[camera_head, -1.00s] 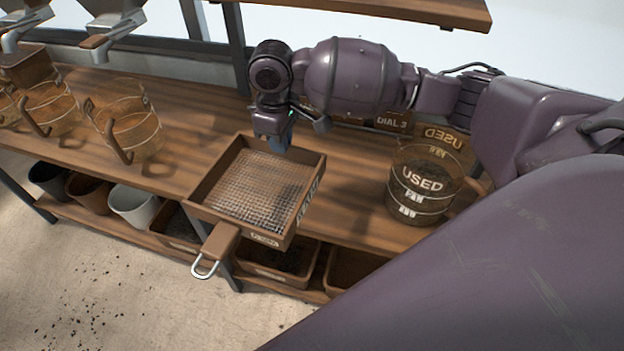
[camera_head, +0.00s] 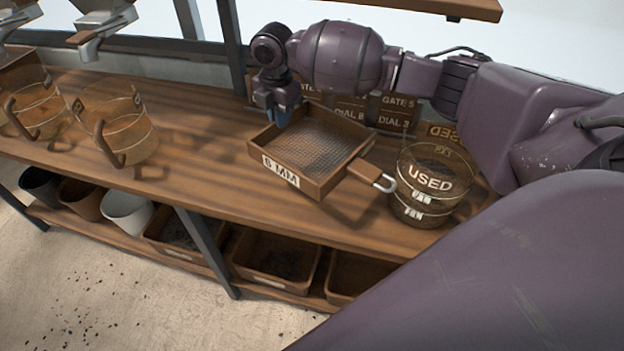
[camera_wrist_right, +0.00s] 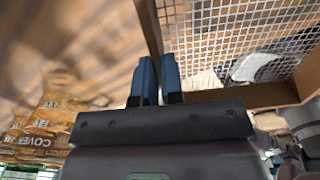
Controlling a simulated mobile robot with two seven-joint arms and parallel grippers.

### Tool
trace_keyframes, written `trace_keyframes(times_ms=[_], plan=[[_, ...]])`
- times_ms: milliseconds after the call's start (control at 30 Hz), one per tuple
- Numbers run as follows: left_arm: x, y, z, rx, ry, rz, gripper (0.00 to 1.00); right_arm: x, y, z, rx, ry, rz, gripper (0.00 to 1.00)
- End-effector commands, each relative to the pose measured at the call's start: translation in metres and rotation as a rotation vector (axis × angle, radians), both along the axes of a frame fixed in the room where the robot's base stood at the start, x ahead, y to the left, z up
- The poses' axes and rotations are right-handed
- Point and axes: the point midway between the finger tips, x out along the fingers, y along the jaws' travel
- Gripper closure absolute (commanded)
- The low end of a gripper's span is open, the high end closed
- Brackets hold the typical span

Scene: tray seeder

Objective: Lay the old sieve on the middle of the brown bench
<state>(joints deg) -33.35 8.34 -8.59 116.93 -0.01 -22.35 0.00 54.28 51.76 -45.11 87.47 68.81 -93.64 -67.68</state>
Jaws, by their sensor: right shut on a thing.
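The sieve (camera_head: 318,150) is a square wooden frame with a wire mesh, a "6 MM" label on its near side and a short handle with a metal loop pointing right. My right gripper (camera_head: 284,118) is shut on the sieve's far left rim; the sieve looks held above the brown bench (camera_head: 200,165), right of its middle. In the right wrist view, the blue fingers (camera_wrist_right: 158,80) are closed at the sieve's frame (camera_wrist_right: 240,96), with the mesh at the upper right. My left gripper is not in view.
A glass "USED" pan (camera_head: 430,185) stands just right of the sieve's handle. Glass jugs (camera_head: 122,135) stand at the left under hoppers (camera_head: 100,22). Signs (camera_head: 375,108) stand behind. Pots and bins (camera_head: 275,255) fill the lower shelf. The bench between jugs and sieve is clear.

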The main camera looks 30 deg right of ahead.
Motion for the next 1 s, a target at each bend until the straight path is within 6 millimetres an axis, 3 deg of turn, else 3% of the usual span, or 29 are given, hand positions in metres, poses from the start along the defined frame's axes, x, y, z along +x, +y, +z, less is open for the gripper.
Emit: trace_keyframes(times_ms=[167, 400, 633, 833, 1000], plan=[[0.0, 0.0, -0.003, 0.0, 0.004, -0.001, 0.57, 0.002, -0.001, -0.011, 0.001, 0.001, 0.027, 1.0], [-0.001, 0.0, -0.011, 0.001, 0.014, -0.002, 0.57, 0.001, -0.001, -0.047, 0.0, 0.004, 0.026, 1.0], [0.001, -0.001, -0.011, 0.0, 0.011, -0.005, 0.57, 0.002, -0.002, -0.064, 0.0, 0.002, 0.025, 1.0], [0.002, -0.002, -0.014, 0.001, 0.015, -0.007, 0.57, 0.001, -0.001, -0.095, 0.0, 0.005, 0.026, 1.0], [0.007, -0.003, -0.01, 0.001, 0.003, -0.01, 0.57, 0.002, -0.001, -0.102, 0.0, 0.0, 0.025, 1.0]])
